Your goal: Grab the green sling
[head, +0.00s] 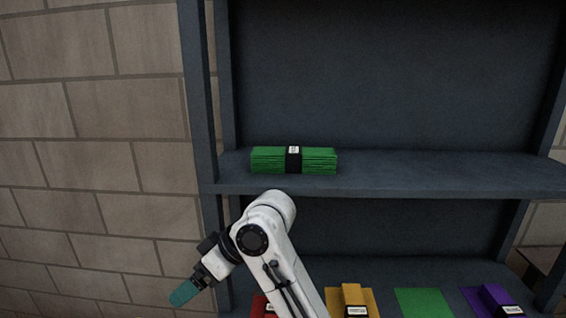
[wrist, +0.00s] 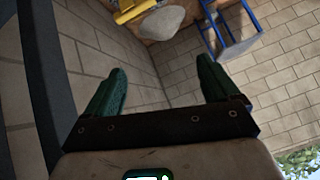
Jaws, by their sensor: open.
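The green sling (head: 267,160) lies folded on the upper shelf (head: 430,178), with a black band and a white label around its middle. My gripper (head: 186,293) is in the lower left of the head view, below and to the left of the sling, in front of the brick wall and apart from the shelf. In the wrist view my gripper (wrist: 160,82) shows two green fingers spread apart with nothing between them. The sling is not in the wrist view.
The lower shelf holds a yellow folded bundle (head: 351,299), a purple one (head: 490,299), a flat green patch (head: 423,302) and a partly hidden red item. A dark upright post (head: 198,100) edges the shelf. The wrist view shows a blue frame (wrist: 232,38) and a grey rock (wrist: 160,22).

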